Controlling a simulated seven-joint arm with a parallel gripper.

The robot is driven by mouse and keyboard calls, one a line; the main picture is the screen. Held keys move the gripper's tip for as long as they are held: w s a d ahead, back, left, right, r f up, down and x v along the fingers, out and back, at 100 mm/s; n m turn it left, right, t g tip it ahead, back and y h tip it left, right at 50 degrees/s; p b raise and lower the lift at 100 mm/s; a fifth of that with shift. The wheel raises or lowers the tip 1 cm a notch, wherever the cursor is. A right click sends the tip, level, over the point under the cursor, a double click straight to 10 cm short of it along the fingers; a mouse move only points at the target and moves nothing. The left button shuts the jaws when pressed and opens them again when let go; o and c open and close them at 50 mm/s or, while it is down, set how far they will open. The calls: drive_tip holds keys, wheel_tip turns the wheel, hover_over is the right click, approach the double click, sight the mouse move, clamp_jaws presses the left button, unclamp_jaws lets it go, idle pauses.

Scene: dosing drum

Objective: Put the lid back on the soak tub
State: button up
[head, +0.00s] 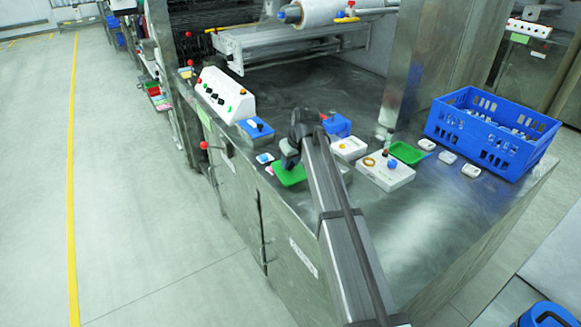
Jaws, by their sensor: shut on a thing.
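My gripper (294,143) is small and dark in the head view, above the left part of the steel worktop. It is shut on a small grey piece (288,149), which seems to be the lid; its shape is hard to make out. Just below it is a green tray (291,175); I cannot tell whether the grey piece touches it. A blue tub (338,125) stands behind and right of the gripper, partly hidden by my arm. Another blue container (257,129) with a pale piece on it stands to the left. I cannot tell which container is the soak tub.
A white control box (225,95) stands at the back left. Right of my arm are a white box with a red knob (386,172), a second green tray (408,152) and several small white pieces. A blue crate (490,135) stands far right. The front right worktop is clear.

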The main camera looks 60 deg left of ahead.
sight(293, 163)
drive_tip(key=r, duration=0.7)
drive_tip(key=shift+w+r, duration=0.3)
drive_tip(key=shift+w, duration=0.05)
drive_tip(key=w+d+r+h, duration=0.1)
drive_tip(key=w+d, duration=0.2)
drive_tip(key=w, duration=0.3)
drive_tip(key=w+d+r+n+h, duration=0.1)
drive_tip(key=w+d, duration=0.3)
drive_tip(key=w, duration=0.2)
drive_tip(key=shift+w+r, duration=0.2)
drive_tip(key=shift+w, duration=0.05)
drive_tip(key=shift+d+f, duration=0.15)
drive_tip(key=shift+d+x, duration=0.2)
drive_tip(key=shift+x, duration=0.75)
drive_tip(key=shift+d+x, duration=0.2)
drive_tip(key=shift+x, duration=0.75)
drive_tip(key=shift+d+x, duration=0.2)
drive_tip(key=shift+x, duration=0.8)
drive_tip(key=shift+f, duration=0.7)
drive_tip(key=o, duration=1.1)
